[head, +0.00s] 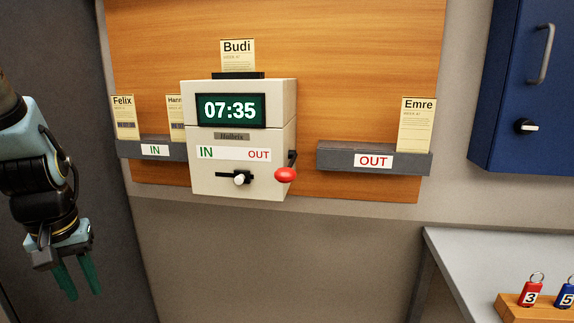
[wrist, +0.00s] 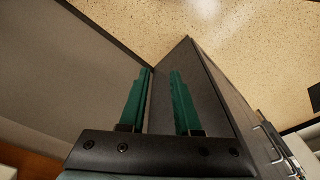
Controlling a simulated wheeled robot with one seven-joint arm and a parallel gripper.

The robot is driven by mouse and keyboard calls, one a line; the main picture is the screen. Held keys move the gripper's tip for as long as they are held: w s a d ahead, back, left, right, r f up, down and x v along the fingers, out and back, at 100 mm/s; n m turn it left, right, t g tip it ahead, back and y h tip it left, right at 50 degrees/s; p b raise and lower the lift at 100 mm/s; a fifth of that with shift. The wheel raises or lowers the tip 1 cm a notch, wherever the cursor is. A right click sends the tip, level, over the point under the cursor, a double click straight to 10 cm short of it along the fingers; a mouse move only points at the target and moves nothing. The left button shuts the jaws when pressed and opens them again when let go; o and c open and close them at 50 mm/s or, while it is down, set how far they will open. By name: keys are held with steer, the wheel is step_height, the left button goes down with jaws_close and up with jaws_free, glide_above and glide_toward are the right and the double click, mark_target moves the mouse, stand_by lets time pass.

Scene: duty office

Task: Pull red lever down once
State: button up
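The red lever (head: 286,175) is a red oval knob on a dark arm at the right side of the cream time clock (head: 240,180). The clock hangs on a wooden board, and its display (head: 230,110) reads 07:35. A small white-tipped selector knob (head: 240,178) sits low on its front, under the IN and OUT label. A Budi card (head: 238,55) stands in the slot on top. My gripper (head: 70,283) hangs at the far left, well apart from the lever. Its green fingers are spread with nothing between them, as the wrist view (wrist: 158,92) also shows.
The IN rack (head: 152,150) holds cards for Felix and another person, left of the clock. The OUT rack (head: 400,163) holds an Emre card. A blue cabinet (head: 535,90) hangs at upper right. A grey table (head: 460,260) with key tags stands at lower right.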

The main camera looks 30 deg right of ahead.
jaws_close()
stand_by(1.4)
